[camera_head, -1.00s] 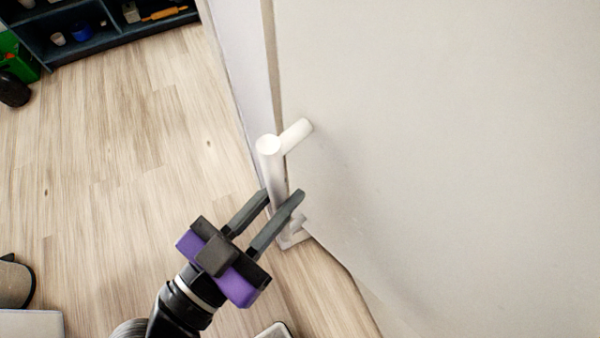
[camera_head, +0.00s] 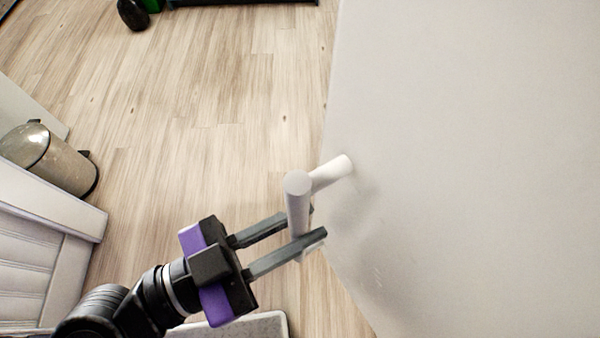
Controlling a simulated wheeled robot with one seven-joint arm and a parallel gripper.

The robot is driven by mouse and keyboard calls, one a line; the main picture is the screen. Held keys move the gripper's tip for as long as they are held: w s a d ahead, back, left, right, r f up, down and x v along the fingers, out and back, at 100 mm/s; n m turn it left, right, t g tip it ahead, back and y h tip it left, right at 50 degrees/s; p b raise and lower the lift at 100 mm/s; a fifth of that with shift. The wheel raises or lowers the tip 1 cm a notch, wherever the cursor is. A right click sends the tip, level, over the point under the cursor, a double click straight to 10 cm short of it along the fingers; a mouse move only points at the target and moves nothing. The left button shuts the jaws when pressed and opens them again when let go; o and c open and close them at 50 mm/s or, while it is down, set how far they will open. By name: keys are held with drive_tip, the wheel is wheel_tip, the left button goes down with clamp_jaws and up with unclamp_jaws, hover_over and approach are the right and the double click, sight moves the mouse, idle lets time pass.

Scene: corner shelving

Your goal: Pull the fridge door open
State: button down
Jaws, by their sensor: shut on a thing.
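The fridge door (camera_head: 460,170) is a large pale grey panel filling the right side of the view. Its white bar handle (camera_head: 298,200) stands off the door's left edge on a short round post. My gripper (camera_head: 313,224), with dark grey fingers and purple sides, comes in from the lower left. It is shut on the handle's upright bar, one finger on each side. The lower part of the handle is mostly hidden behind the fingers. The fridge body and any gap beside the door are not visible from here.
Wooden floor (camera_head: 220,100) lies clear left of the door. A metallic bin (camera_head: 50,160) and a white panelled cabinet (camera_head: 40,240) stand at the left. A pale flat object (camera_head: 250,325) lies below my gripper. A dark shelf edge (camera_head: 240,2) shows at the top.

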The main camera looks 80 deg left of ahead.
drive_tip(key=c, duration=1.3)
unclamp_jaws()
drive_tip(key=v, duration=0.7)
drive_tip(key=shift+s+b, duration=0.3)
drive_tip(key=shift+s, duration=0.1)
